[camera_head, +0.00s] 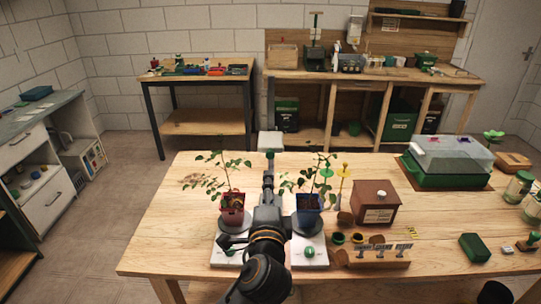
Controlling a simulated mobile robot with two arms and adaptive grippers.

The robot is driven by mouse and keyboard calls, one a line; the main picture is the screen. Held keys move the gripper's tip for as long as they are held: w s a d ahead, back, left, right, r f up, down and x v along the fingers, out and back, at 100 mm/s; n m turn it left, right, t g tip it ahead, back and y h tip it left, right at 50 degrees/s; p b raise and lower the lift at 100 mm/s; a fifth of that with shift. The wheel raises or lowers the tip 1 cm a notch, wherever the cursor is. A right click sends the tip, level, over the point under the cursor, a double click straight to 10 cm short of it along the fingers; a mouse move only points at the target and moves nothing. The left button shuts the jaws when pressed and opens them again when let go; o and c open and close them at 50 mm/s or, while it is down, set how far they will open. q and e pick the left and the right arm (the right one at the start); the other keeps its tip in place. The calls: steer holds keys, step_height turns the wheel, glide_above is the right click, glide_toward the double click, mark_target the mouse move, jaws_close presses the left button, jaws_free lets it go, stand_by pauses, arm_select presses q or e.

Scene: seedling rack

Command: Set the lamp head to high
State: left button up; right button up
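A pale box-shaped head with a green lower part (270,141), which looks like the lamp head, stands above the back edge of the table, between two potted plants. Its post is mostly hidden behind my arm. My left gripper (268,181) reaches up from the bottom centre, in line with the post and below the head. Its fingers are seen from behind, so I cannot tell whether they are open, shut or touching anything. The red-potted plant (232,209) is left of it and the blue-potted plant (308,212) right. My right gripper is not clearly visible.
White bases (227,253) stand under the pots. A wooden box (375,202), a wooden rack (372,258), a clear-lidded green propagator (447,162), a green block (474,247) and glass jars (518,187) fill the right. The table's left end is clear.

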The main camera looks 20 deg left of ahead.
mark_target(270, 156)
arm_select(q)
steer(key=p+x, duration=0.2)
steer(key=x, duration=1.1)
steer(key=shift+w+a+r+p, duration=0.1)
steer(key=shift+w+r+p, duration=0.05)
steer(key=shift+w+p, duration=0.2)
jaws_close()
